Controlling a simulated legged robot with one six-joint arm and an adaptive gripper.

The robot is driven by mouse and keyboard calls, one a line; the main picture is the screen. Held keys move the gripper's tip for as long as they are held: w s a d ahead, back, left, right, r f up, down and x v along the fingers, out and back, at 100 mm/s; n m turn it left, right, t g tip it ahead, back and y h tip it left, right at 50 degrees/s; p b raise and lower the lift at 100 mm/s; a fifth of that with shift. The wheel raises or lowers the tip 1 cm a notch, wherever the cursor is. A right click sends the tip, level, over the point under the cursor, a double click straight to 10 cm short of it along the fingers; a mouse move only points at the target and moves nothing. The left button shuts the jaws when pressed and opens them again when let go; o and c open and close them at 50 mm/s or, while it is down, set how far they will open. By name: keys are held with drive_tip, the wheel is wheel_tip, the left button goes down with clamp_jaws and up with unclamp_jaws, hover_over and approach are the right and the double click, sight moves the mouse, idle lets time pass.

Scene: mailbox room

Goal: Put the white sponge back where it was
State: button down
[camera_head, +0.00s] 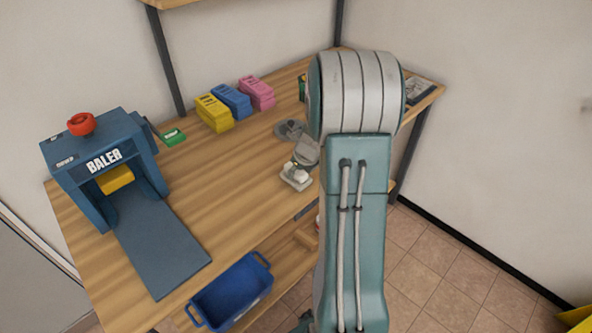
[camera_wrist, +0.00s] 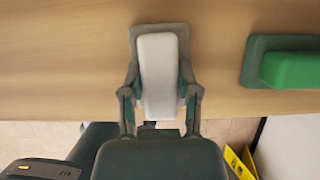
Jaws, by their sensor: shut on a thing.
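The white sponge (camera_wrist: 160,75) is an upright-looking pale block between the two fingers of my gripper (camera_wrist: 160,94) in the wrist view. My gripper is shut on it. A grey shallow tray (camera_wrist: 134,40) shows around the sponge's far end and sides, lined up with it. I cannot tell whether the sponge touches the tray's floor.
The wooden table (camera_head: 215,170) has free room in the middle. A blue baler (camera_head: 100,160) stands left, yellow, blue and pink stacks (camera_head: 232,102) behind. A blue bin (camera_head: 235,290) sits below.

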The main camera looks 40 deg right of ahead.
drive_tip(key=shift+a, duration=0.2)
drive_tip(key=shift+c, duration=1.7)
unclamp_jaws()
drive_tip(key=shift+d, duration=0.1)
